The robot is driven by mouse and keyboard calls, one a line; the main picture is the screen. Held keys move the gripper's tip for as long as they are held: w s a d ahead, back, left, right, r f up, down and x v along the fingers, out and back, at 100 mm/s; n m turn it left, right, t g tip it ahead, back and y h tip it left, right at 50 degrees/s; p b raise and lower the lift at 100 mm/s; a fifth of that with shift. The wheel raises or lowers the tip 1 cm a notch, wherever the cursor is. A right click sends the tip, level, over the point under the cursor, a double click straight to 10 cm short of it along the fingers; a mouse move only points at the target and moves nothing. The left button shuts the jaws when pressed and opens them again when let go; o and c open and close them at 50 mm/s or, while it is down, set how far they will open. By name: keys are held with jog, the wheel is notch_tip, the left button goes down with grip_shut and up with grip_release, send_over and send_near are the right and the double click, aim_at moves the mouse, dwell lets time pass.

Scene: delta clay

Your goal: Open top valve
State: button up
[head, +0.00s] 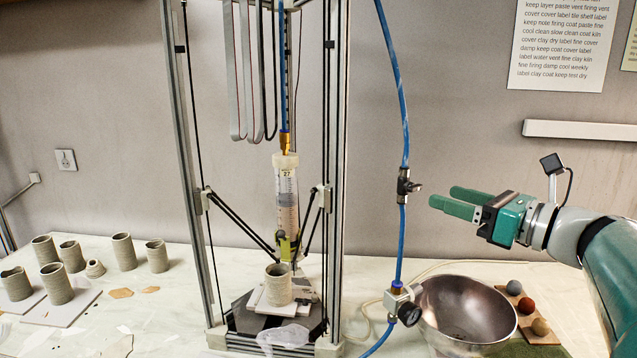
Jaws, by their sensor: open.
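The top valve (405,186) is a small black and metal valve set in the blue air hose (403,240), which hangs just right of the printer frame. Its small handle points right, towards my gripper (442,199). My gripper comes in from the right with green fingers, open and empty. Its fingertips are a short way right of the valve and look apart from it; the exact gap in depth is hard to tell.
The delta printer frame (337,150) stands left of the hose, with a clay cylinder (278,284) on its bed. A metal bowl (465,310) and a board with clay balls (527,305) lie below my arm. Several clay pots (124,251) stand at left.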

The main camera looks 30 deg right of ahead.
aim_at(418, 189)
jog(key=x, duration=0.7)
jog(key=shift+w+a, duration=0.1)
jog(key=shift+w, duration=0.25)
jog(key=c, duration=1)
